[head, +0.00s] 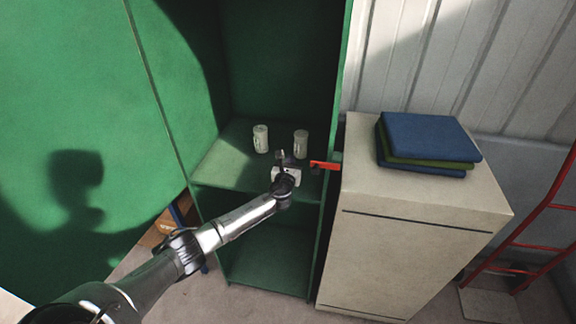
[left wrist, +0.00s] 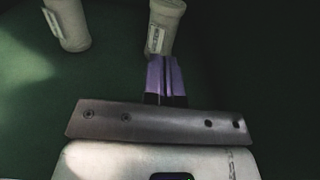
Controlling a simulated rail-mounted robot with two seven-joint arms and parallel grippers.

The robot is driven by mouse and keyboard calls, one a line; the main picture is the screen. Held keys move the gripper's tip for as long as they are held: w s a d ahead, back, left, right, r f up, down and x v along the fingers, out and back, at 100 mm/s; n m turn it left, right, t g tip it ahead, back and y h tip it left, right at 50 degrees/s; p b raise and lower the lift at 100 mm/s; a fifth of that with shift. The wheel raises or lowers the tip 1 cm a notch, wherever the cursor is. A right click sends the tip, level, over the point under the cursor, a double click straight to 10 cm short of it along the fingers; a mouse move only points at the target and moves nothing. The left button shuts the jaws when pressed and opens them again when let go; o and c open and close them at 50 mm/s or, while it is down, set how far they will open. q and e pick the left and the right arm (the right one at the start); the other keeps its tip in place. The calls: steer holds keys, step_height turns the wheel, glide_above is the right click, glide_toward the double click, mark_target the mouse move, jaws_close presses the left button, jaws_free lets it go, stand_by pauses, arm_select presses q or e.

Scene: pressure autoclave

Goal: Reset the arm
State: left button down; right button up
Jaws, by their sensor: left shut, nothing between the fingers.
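My left arm reaches from the lower left into an open green cabinet (head: 225,165). My left gripper (head: 286,157) is just in front of two pale lidded jars and above the shelf. Its purple fingers (left wrist: 165,78) are shut together with nothing between them. One jar (head: 260,138) stands to the left, and it shows at the upper left of the left wrist view (left wrist: 68,24). The other jar (head: 300,144) stands beyond the fingertips, also in the left wrist view (left wrist: 165,24). I cannot tell whether the fingertips touch it. My right gripper is not in view.
A red latch (head: 325,165) sticks out at the cabinet's right edge, close to my gripper. A beige cabinet (head: 400,250) stands to the right with folded blue and green cloths (head: 430,138) on top. A red metal frame (head: 530,225) is at the far right.

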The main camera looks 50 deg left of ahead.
arm_select(q)
steer(key=shift+v, duration=1.85)
